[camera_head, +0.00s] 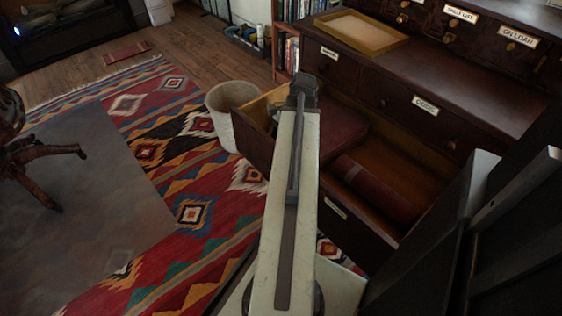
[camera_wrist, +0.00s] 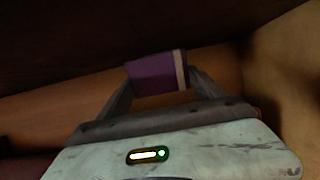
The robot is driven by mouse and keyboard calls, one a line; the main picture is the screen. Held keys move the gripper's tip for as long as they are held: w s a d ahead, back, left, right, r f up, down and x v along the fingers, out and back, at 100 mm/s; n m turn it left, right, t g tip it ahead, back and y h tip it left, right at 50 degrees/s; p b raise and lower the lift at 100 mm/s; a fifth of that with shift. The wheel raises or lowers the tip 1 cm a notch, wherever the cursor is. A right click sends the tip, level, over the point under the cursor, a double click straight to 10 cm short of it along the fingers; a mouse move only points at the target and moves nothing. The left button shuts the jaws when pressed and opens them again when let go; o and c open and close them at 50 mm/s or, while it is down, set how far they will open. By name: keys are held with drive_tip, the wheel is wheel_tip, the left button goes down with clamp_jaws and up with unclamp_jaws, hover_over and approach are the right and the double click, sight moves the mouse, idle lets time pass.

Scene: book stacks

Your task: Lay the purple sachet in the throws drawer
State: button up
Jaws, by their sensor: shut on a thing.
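My gripper (camera_wrist: 157,88) is shut on the purple sachet (camera_wrist: 153,75), which has a pale stripe near its right end. A brown wooden panel (camera_wrist: 215,68) shows behind it in the wrist view. Whether the sachet touches any drawer surface cannot be told.
The dark cabinet (camera_head: 440,75) has a shallow wooden tray (camera_head: 362,32) on top. A patterned rug (camera_head: 190,210) covers the floor at left.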

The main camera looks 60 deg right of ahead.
wheel_tip(320, 180, down, 4)
drive_tip(key=b, duration=0.4)
drive_tip(key=shift+f, duration=0.25)
drive_tip(key=shift+r, duration=0.2)
drive_tip(key=o, duration=2)
drive_tip(key=p+v, duration=1.1)
drive_tip(key=v, duration=0.1)
